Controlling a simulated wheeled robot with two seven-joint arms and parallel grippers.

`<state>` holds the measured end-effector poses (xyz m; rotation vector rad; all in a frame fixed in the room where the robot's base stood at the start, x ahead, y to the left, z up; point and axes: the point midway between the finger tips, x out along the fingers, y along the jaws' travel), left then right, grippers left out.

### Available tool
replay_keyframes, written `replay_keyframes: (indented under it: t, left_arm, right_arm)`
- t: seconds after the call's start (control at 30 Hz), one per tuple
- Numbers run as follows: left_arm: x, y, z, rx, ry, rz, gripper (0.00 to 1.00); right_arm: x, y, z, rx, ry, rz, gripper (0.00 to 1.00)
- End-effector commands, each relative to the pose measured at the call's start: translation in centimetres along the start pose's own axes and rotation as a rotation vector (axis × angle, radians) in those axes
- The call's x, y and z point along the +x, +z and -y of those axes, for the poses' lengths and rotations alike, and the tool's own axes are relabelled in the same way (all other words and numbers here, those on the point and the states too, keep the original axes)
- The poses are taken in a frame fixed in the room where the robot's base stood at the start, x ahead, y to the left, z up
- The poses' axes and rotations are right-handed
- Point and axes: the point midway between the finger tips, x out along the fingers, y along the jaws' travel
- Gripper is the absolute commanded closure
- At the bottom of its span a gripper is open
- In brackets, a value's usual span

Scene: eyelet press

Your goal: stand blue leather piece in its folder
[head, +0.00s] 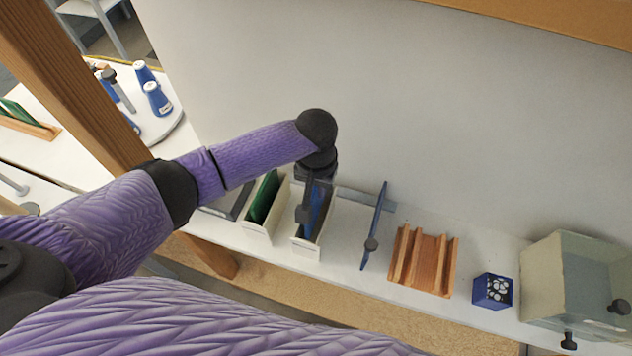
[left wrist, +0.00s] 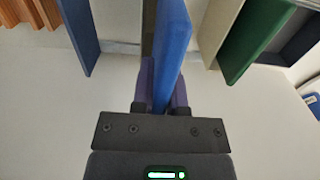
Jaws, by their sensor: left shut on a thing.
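The blue leather piece (left wrist: 172,45) stands upright, edge-on, between the fingers of my left gripper (left wrist: 162,90), which is shut on it. In the head view my left gripper (head: 311,190) is above a white folder (head: 305,249), and the blue piece (head: 318,213) shows between the folder's side walls. Whether its lower edge touches the folder's floor is hidden. A green piece (head: 264,198) stands in a second white folder (head: 258,236) just to the left; the green piece also shows in the left wrist view (left wrist: 255,42). My right gripper is not in view.
Right of the folder stands a thin blue panel (head: 374,228) with a dark knob. A wooden post (head: 75,85) rises at left. A pale wall is behind.

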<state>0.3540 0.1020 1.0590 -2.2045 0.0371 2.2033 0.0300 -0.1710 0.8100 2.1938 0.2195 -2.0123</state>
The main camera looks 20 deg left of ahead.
Motion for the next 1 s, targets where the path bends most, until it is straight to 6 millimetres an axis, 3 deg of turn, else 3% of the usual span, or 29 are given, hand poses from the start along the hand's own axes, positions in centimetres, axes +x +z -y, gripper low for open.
replay_keyframes:
  t: [0.6, 1.0]
  left_arm:
    - [4.5, 0.0, 0.0, -0.001, 0.001, 0.000, 1.00]
    - [5.2, 0.0, 0.0, 0.000, 0.001, -0.001, 1.00]
  right_arm:
    - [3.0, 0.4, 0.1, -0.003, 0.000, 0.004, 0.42]
    - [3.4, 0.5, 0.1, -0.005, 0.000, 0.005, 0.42]
